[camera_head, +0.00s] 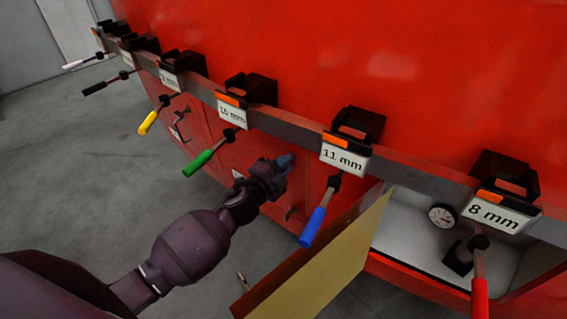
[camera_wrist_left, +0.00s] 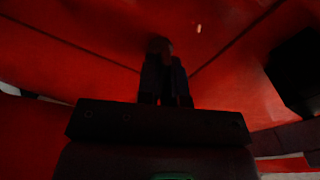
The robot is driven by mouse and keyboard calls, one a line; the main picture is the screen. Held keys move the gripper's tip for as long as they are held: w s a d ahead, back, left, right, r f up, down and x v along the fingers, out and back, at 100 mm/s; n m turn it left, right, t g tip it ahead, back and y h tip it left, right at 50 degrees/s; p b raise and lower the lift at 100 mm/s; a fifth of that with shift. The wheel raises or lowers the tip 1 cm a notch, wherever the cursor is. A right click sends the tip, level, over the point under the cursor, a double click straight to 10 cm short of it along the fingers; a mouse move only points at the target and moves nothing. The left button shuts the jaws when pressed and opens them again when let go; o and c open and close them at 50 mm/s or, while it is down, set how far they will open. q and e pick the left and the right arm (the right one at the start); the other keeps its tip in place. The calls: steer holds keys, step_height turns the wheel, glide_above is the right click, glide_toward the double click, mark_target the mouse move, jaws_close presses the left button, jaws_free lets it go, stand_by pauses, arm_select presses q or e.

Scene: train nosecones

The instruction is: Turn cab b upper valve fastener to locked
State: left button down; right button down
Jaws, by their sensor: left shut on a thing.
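My left gripper (camera_head: 283,164) reaches up to the red panel (camera_head: 255,150) below the tool rail, between the green-handled and blue-handled tools. Its fingers are shut on a small part at the panel, which I take to be the upper valve fastener. The gripper hides most of this part in the head view. In the left wrist view the closed fingers (camera_wrist_left: 166,85) point at the red panel, and a small brownish piece (camera_wrist_left: 160,47) shows at their tips. It is too dark there to read the fastener's angle. My right gripper is not in view.
Sockets with size labels hold hanging tools along the grey rail (camera_head: 285,127). The blue handle (camera_head: 312,227) hangs just right of my gripper, the green handle (camera_head: 197,163) to its left. An open yellowish door (camera_head: 335,262) juts out beside a compartment with a gauge (camera_head: 442,215).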

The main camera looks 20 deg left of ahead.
arm_select(q)
steer(key=shift+f+m, duration=0.1)
steer(key=shift+m, duration=1.9)
steer(key=c, duration=1.3)
jaws_free()
steer(key=shift+o, duration=0.2)
steer(key=v, duration=1.1)
steer(key=shift+b, duration=0.4)
steer(key=s+a+f+n+g+y, duration=0.2)
steer(key=s+f+n, duration=0.5)
steer(key=n, duration=0.3)
steer(key=s+a+f+n+g+y, duration=0.3)
steer(key=s+f+n, duration=0.4)
steer(key=s+n, duration=0.2)
steer(key=shift+a+f+n, duration=0.25)
steer(key=shift+n, duration=0.35)
